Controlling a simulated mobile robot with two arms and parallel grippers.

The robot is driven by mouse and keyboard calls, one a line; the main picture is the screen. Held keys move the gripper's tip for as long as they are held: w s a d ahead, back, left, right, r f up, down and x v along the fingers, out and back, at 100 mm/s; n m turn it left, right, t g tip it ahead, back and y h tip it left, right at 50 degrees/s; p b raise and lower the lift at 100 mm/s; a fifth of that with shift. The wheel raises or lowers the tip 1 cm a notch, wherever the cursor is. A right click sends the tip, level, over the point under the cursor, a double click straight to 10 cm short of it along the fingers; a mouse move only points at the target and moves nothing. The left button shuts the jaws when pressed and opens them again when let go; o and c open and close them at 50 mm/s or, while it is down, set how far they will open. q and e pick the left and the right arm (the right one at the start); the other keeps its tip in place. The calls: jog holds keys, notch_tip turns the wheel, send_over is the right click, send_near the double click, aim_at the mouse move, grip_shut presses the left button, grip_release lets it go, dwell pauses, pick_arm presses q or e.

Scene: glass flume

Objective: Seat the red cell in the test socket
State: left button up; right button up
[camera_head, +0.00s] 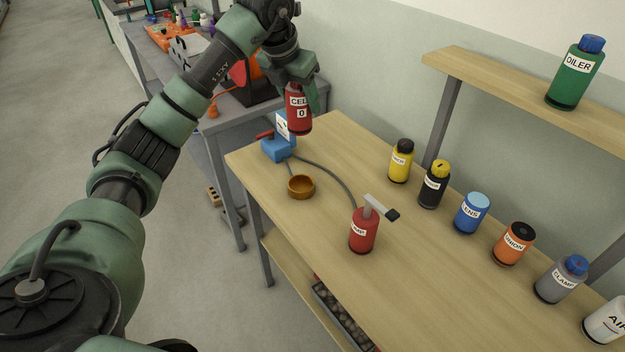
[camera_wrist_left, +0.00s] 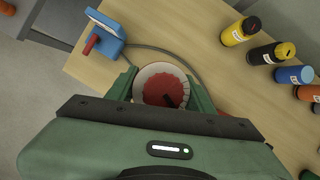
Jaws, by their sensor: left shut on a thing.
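The red cell (camera_head: 298,118), a red cylinder with a white label reading "CEL" and "0", hangs upright in my left gripper (camera_head: 296,92). The gripper is shut on its upper part, and the cell is held above the bench. In the left wrist view the cell's red, white-rimmed top (camera_wrist_left: 162,86) shows between the two green fingers. A round brown cup (camera_head: 301,188), which looks like the test socket, sits on the bench below and is empty. It is hidden in the wrist view. My right gripper is not in view.
A blue meter box (camera_head: 279,149) with a red lever stands at the bench's left end, with grey cable running from it. A red bottle (camera_head: 363,232) with a pale, black-ended arm stands near the front. Several labelled bottles line the back, below a shelf (camera_head: 500,82) holding a green oiler (camera_head: 575,75).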

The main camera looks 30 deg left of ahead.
pick_arm(q)
jog(key=f+p, duration=0.1)
jog(key=f, duration=0.8)
jog(key=f+p, duration=0.2)
jog(key=f, duration=0.7)
jog(key=shift+s+f, duration=0.2)
jog(key=shift+f, duration=0.5)
jog(key=shift+f, duration=0.1)
jog(key=o, duration=1.5)
